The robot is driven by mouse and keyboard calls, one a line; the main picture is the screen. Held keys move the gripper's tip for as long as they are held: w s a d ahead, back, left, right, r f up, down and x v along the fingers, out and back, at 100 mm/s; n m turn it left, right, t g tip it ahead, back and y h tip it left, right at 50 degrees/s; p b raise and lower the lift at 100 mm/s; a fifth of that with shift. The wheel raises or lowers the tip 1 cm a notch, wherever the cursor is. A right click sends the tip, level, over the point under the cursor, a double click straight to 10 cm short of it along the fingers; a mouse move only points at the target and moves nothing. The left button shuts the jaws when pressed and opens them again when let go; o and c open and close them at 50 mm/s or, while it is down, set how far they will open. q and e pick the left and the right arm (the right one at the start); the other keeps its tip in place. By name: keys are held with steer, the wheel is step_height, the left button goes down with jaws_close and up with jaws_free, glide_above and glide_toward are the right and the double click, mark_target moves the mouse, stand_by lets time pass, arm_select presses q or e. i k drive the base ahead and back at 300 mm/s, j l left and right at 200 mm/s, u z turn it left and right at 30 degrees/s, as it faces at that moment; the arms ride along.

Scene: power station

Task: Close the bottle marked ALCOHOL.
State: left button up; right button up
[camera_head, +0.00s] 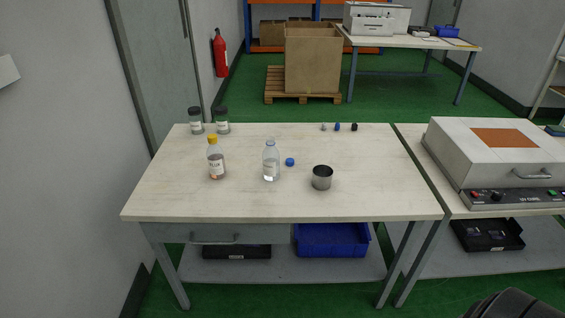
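A clear bottle (271,168) with a small label stands upright near the middle of the pale table (370,195). Its neck appears to have no cap on it. A blue cap (290,161) lies on the table just right of this bottle. A second bottle (216,167), with brownish contents and a yellow cap on top, stands to the left. The label lettering is too small to read, so I cannot tell by text which bottle is marked ALCOHOL. Neither of my grippers shows in the head view.
Two dark-lidded jars (195,121) (222,121) stand at the back left. Several small items (338,127) lie at the back. A UV device (500,160) sits on the adjoining table. The table's front right is clear.

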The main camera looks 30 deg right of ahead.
mark_target(271, 154)
steer(key=z, duration=0.25)
steer(key=i+j+z, duration=0.25)
steer(key=z, duration=0.2)
steer(key=i+j+z, duration=0.5)
steer(key=i+j, duration=0.25)
steer(key=j, duration=0.15)
steer(key=i+j+z, duration=0.1)
steer(key=j, duration=0.35)
steer(key=i, duration=0.1)
